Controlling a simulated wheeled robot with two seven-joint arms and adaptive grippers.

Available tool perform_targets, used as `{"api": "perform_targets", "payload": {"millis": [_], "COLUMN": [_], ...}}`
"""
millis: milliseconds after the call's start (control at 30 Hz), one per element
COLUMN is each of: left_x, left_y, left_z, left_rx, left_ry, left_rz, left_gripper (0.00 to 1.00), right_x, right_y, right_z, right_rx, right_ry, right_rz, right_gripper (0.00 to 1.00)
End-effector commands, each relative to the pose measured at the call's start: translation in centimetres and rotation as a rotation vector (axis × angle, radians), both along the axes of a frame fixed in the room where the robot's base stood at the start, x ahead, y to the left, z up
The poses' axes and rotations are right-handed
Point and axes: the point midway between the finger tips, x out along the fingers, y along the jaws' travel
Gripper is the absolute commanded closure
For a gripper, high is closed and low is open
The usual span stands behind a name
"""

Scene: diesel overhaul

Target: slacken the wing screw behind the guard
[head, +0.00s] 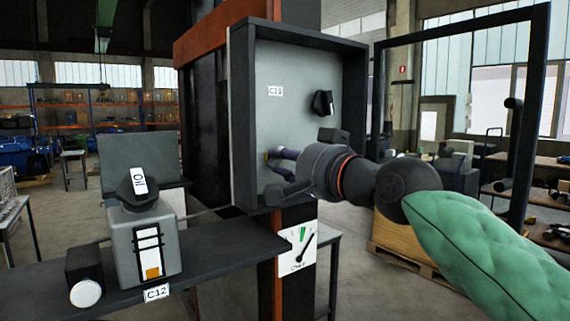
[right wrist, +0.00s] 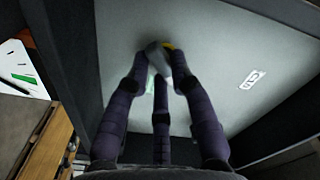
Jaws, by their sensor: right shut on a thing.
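The wing screw (right wrist: 157,55) is mostly hidden between my fingertips in the right wrist view. A grey piece and a bit of yellow show there, against the pale back panel (head: 285,75) of a dark open-fronted box. My right gripper (head: 268,158) reaches into the lower part of this box from the right; its fingers also show in the right wrist view (right wrist: 166,68), closed together on the wing screw. A black frame (head: 543,85) stands at the box's right side; I cannot tell whether it is the guard. My left gripper is not in view.
A black knob (head: 322,103) sits on the back panel above my gripper. The box's dark side walls and lower lip surround my fingers. A gauge plate (head: 297,250) is below. At left, a shelf (head: 215,262) bears a grey switch unit (head: 145,245).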

Motion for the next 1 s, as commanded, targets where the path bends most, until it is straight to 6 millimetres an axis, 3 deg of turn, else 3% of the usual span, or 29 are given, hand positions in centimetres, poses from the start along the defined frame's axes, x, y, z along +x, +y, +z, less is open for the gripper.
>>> {"api": "perform_targets", "payload": {"millis": [1000], "left_x": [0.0], "left_y": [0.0], "left_z": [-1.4], "left_rx": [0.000], "left_ry": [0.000], "left_rz": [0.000], "left_gripper": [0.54], "right_x": [0.2], "right_y": [0.0], "right_z": [0.2], "right_rx": [-0.756], "right_ry": [-0.545], "right_rz": [0.001], "right_gripper": [1.00]}}
